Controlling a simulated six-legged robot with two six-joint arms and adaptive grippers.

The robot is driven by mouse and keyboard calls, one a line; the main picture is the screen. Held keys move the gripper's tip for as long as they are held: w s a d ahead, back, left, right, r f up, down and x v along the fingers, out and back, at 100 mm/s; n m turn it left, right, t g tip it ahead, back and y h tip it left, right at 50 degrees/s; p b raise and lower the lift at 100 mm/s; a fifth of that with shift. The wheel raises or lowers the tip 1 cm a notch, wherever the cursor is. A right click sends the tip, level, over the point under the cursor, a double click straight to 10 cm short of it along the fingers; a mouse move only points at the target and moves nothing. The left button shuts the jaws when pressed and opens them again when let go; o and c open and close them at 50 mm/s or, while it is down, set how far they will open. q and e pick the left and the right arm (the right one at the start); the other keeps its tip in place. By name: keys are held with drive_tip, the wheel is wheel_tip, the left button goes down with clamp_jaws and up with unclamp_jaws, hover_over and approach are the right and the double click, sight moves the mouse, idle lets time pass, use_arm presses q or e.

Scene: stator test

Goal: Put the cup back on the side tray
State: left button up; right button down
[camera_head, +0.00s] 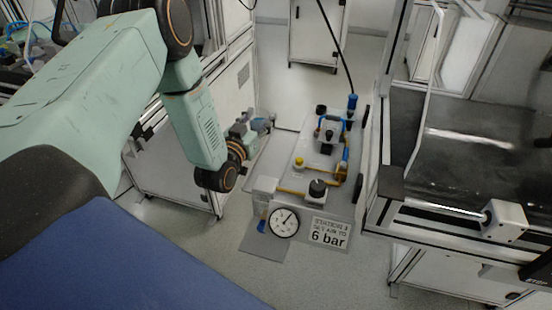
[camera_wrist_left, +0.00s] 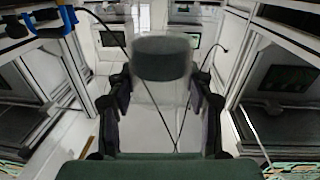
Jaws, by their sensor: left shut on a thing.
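My left arm comes in from the left in the head view and ends in the left gripper (camera_head: 250,124), beside a pneumatic test stand. In the left wrist view, the left gripper (camera_wrist_left: 160,112) has its two fingers on either side of a cup (camera_wrist_left: 162,58) with a dark grey end and a paler body. The gripper is shut on the cup. In the head view the cup is too small to make out clearly. A narrow pale ledge (camera_head: 257,157) lies below the gripper; I cannot tell whether it is the side tray. The right gripper is not in view.
The test stand (camera_head: 297,160) carries blue and brass fittings, a black knob (camera_head: 317,188), a pressure gauge (camera_head: 284,222) and a "6 bar" sign (camera_head: 329,232). A dark-topped workbench (camera_head: 470,150) stands at the right.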

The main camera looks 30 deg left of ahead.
use_arm(q)
wheel_tip(320, 180, down, 13)
drive_tip(key=b, duration=0.4)
drive_tip(key=shift+s+a+f+b, duration=0.1)
drive_tip(key=shift+b, duration=0.25)
drive_tip(key=shift+f, duration=0.55)
wheel_tip(320, 180, down, 4)
drive_tip(key=shift+r+b, duration=0.2)
drive_tip(key=shift+b, duration=0.75)
drive_tip(key=shift+f, duration=0.15)
drive_tip(key=o, duration=1)
drive_tip(key=shift+o, duration=0.5)
